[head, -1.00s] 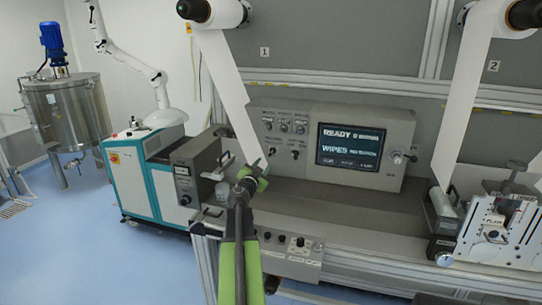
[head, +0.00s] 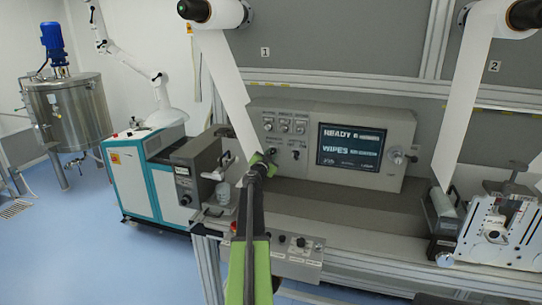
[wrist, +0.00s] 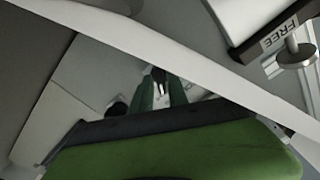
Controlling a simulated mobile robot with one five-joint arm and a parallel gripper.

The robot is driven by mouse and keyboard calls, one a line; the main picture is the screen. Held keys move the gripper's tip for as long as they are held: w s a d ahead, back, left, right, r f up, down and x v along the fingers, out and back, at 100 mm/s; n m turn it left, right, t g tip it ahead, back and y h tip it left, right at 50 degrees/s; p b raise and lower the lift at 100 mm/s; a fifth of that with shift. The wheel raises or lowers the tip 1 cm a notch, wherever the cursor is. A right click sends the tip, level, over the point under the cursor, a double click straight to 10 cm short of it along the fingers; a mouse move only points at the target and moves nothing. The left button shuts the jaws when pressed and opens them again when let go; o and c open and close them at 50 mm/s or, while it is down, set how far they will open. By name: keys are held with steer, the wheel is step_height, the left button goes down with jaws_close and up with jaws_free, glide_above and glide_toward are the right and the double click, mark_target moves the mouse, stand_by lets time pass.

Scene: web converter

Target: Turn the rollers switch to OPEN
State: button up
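The grey control panel (head: 332,118) stands at the back of the bench. Several small knobs fill its left side: an upper row (head: 284,126) and a lower row, with one lower knob (head: 295,154) clear of the gripper. Their labels are too small to read, so I cannot tell which is the rollers switch. My gripper (head: 264,158) is in front of the panel's lower left corner and covers part of it. In the wrist view its two green fingers (wrist: 161,92) are apart, with a small pale and dark thing between their tips. I cannot tell whether they touch it.
A white web (head: 222,85) runs down just left of the gripper and crosses the wrist view (wrist: 200,65). A lower switch box (head: 292,258) is at the bench front.

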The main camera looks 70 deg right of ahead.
jaws_close()
steer(key=shift+n, duration=0.3)
steer(key=n, duration=1.1)
steer(key=shift+w, duration=0.1)
steer(key=shift+n, duration=0.3)
stand_by(0.4)
steer(key=shift+o, duration=1.8)
jaws_free()
